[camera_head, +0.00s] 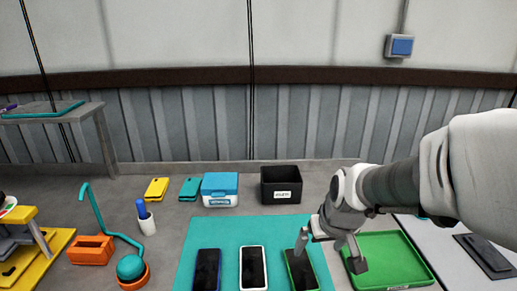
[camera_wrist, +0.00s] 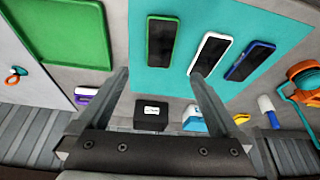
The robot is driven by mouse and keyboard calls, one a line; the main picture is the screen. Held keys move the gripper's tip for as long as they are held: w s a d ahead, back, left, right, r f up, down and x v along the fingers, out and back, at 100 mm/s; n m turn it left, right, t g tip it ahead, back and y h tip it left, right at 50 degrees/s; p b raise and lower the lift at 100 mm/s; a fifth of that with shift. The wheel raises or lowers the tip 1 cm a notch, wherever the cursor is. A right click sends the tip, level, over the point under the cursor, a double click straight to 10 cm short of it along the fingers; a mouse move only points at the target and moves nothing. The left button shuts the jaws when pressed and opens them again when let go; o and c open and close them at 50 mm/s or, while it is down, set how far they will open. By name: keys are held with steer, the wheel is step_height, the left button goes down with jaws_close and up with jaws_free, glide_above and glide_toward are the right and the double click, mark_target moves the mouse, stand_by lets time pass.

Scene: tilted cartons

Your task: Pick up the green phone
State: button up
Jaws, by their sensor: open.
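The green phone (camera_head: 302,271) lies screen up on the teal mat (camera_head: 227,238), at the right end of a row of phones. In the wrist view the green phone (camera_wrist: 161,41) shows just beyond the space between my fingers. A white phone (camera_head: 252,268) lies to its left, and a blue phone (camera_head: 206,270) lies further left. My gripper (camera_head: 330,251) is open and empty. It hangs above the mat's right part, and one finger overlaps the green phone's upper end in the head view. Both fingers also show in the wrist view (camera_wrist: 160,76).
A green tray (camera_head: 425,270) lies right of the mat. An orange and teal lamp-like object (camera_head: 131,267) stands at left.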

steer(key=b, duration=0.2)
glide_toward(301, 268)
step_height(301, 268, down, 2)
steer(key=shift+d+f, duration=0.1)
steer(key=shift+d, duration=0.05)
steer(key=shift+w+b+x, duration=0.2)
steer(key=shift+b+x, duration=0.1)
steer(key=shift+x, duration=1.15)
steer(key=shift+w+b+x, duration=0.15)
steer(key=shift+b+x, duration=0.1)
steer(key=shift+x, duration=1.25)
steer(key=shift+r, duration=0.2)
steer(key=c, duration=1.3)
steer(key=shift+o, duration=0.2)
steer(key=shift+r, duration=0.1)
